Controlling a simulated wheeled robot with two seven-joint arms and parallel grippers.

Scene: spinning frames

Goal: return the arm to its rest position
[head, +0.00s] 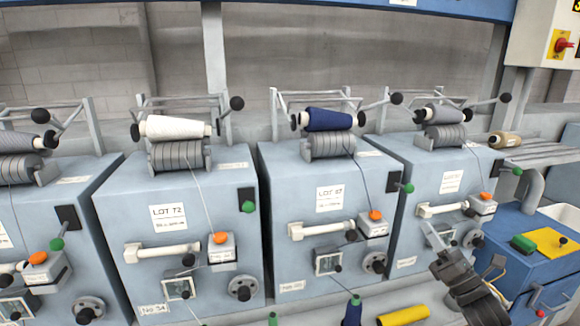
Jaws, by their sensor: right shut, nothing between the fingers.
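My right gripper (440,240) shows at the lower right, with its arm coming up from the bottom right edge. It is shut and empty. Its fingertips are in front of the lower face of the rightmost spinning unit (410,215); I cannot tell whether they touch it. My left gripper is not in view.
Several blue-grey units stand in a row, with white (175,128), navy (327,119) and grey (443,113) yarn packages on top. A yellow tube (403,315) and a navy cone (351,313) are at the bottom. A blue cabinet (530,270) stands at the right.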

